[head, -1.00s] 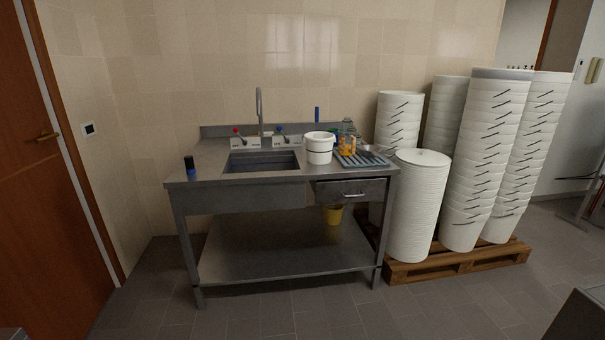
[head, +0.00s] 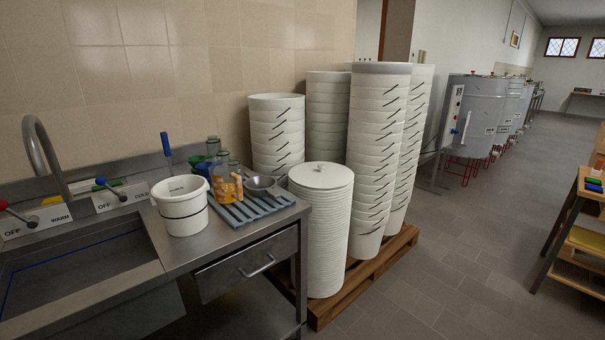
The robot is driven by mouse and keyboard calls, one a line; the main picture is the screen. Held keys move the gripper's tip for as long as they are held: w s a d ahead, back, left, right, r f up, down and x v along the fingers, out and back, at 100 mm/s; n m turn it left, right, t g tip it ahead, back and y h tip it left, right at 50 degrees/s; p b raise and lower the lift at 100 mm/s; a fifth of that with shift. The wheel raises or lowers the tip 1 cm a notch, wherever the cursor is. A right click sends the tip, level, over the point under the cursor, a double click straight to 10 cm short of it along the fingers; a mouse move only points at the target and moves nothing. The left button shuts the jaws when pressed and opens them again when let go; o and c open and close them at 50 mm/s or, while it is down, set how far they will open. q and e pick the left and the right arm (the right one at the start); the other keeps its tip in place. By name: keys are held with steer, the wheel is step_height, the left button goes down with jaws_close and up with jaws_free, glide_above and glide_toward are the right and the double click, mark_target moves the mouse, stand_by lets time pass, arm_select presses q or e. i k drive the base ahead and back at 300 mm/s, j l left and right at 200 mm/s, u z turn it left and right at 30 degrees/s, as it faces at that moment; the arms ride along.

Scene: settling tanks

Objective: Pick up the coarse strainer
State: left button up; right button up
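A small grey metal bowl-shaped piece, which looks like the coarse strainer (head: 262,184), rests at the back right of a blue-grey ribbed drying rack (head: 254,208) on the steel sink counter. Its mesh is too small to make out. Glass jars, one with orange contents (head: 226,187), stand just left of it on the rack. Neither of my grippers is in view.
A white bucket (head: 183,207) stands on the counter between the sink (head: 75,255) and the rack. Stacked white buckets (head: 378,150) and a stack of lids (head: 320,230) stand on a wooden pallet (head: 370,268) to the right. Floor (head: 450,270) is open before a wooden shelf (head: 585,215).

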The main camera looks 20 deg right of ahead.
mark_target(260, 187)
steer(key=i+l+z, duration=0.2)
steer(key=i+z, duration=0.15)
steer(key=z, duration=0.15)
steer(key=i+z, duration=0.75)
steer(key=z, duration=0.2)
steer(key=i+l+u, duration=0.35)
steer(key=i, duration=0.2)
steer(key=i+l+u, duration=0.4)
steer(key=i+l, duration=0.05)
steer(key=l, duration=0.05)
